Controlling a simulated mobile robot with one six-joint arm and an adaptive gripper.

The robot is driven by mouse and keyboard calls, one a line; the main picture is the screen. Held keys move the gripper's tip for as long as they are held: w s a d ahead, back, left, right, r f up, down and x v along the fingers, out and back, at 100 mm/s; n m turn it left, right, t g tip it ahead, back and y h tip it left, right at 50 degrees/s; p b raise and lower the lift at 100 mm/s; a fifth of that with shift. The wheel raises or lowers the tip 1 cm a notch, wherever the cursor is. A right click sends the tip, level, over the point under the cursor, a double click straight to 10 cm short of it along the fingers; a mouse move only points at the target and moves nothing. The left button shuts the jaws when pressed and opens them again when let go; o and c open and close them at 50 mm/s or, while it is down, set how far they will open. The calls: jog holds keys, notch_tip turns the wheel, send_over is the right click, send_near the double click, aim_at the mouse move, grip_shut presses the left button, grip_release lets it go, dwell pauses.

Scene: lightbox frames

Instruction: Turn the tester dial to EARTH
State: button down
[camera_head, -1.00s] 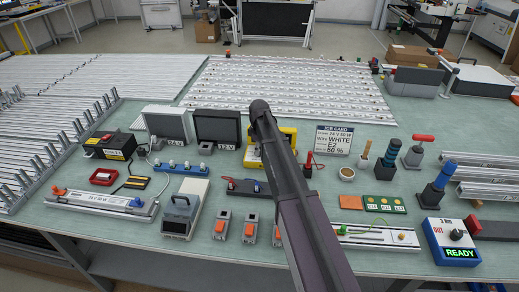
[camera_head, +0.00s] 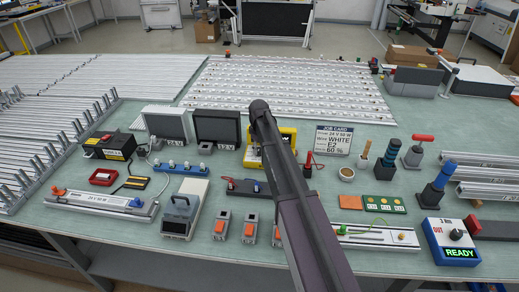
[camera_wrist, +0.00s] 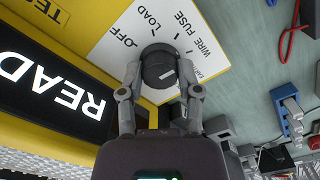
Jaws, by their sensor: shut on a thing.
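The yellow tester (camera_wrist: 50,50) fills the left of the wrist view, with a dark screen reading "READ" and part of a "TES" label. Its black round dial (camera_wrist: 158,62) sits on a white plate marked OFF, LOAD, FUSE and WIRE, with a partly covered label starting "EA" beyond WIRE. A pale mark shows on the dial's right side; the exact label it faces is hard to tell. My gripper (camera_wrist: 158,78) is shut on the dial, one finger on each side. In the head view the tester (camera_head: 288,134) is partly hidden behind my arm, which also hides my gripper.
The job card (camera_head: 334,140) stands to the tester's right and a dark box (camera_head: 217,128) to its left. A red-handled tool (camera_head: 308,165) stands close by. Small orange-topped blocks (camera_head: 221,226) are in front.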

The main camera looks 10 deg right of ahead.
jog(key=m, duration=0.5)
jog(key=shift+s+m, duration=0.1)
jog(key=shift+m, duration=0.2)
jog(key=m, duration=0.5)
jog(key=shift+m, duration=0.3)
jog(key=shift+c, duration=1.5)
grip_release()
jog(key=shift+r, duration=0.1)
